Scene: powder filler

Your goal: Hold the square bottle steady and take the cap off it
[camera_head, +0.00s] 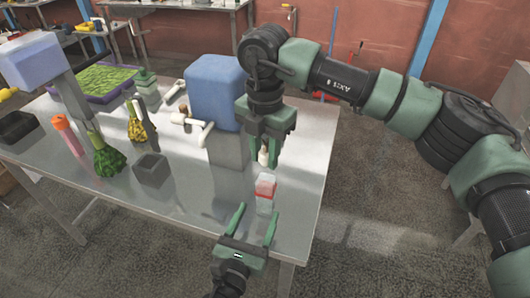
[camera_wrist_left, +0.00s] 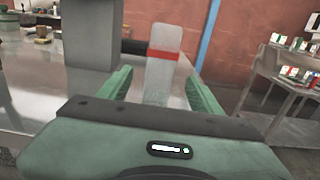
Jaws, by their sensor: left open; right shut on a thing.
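The square bottle (camera_head: 265,204) is clear with a red band and stands upright near the table's front right corner. In the left wrist view the bottle (camera_wrist_left: 163,62) shows beyond and between the fingers, with no cap visible on its top. My left gripper (camera_head: 258,212) is open in front of the bottle, a finger to either side, not closed on it; its fingers also show in the left wrist view (camera_wrist_left: 158,82). My right gripper (camera_head: 266,150) points down above the bottle, shut on a small pale thing that looks like the cap (camera_head: 264,157). It appears apart from the bottle.
A blue block-topped machine (camera_head: 215,90) with white handles stands behind the bottle. The metal table (camera_head: 195,215) is clear left of the bottle.

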